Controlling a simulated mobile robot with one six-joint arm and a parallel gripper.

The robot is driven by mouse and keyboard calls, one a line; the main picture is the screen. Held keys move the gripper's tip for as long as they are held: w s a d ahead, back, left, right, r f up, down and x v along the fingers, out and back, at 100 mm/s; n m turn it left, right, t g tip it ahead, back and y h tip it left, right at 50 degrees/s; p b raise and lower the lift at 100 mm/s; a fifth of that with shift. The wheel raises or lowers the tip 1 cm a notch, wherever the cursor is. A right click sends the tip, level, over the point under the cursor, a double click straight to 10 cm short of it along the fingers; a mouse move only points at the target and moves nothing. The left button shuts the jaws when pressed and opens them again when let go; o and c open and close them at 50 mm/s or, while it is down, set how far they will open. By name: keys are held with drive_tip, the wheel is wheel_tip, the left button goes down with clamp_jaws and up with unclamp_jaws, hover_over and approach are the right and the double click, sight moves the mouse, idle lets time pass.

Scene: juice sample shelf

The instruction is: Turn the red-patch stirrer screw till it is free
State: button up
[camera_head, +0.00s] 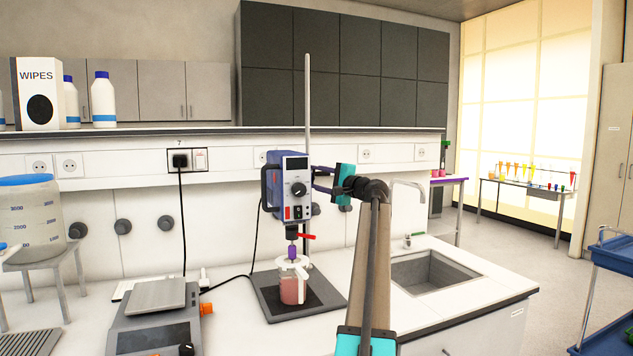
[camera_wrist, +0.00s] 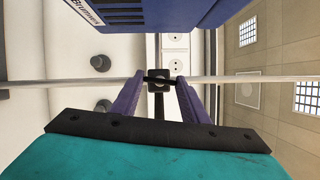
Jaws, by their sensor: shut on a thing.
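The stirrer (camera_head: 288,188) is a blue and dark box with a dial and a small red patch on its lower front. It is mounted on a tall upright rod (camera_head: 308,90). My gripper (camera_head: 314,180), with purple fingers and a teal body, reaches in from the right beside the stirrer. In the wrist view, my gripper's fingers (camera_wrist: 160,80) are on either side of the dark screw (camera_wrist: 159,77) at the rod, and are shut on it. The rod (camera_wrist: 245,79) runs across that view, with the stirrer's blue housing (camera_wrist: 150,14) above. The fingers partly hide the screw's sides.
Below the stirrer, a jar of pink liquid (camera_head: 292,290) stands on a dark base plate (camera_head: 268,297). A red lever (camera_head: 306,237) sits above it. A balance (camera_head: 155,320) stands left, a sink (camera_head: 432,272) right. A black cable (camera_head: 181,220) hangs behind.

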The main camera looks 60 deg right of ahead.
drive_tip(key=shift+n+g, duration=0.3)
drive_tip(key=shift+n, duration=0.6)
drive_tip(key=o, duration=1.1)
drive_tip(key=shift+c, duration=0.2)
drive_tip(key=shift+s, duration=0.1)
drive_tip(key=v, duration=1.3)
drive_tip(key=shift+s+b, duration=0.35)
drive_tip(key=shift+r, duration=0.15)
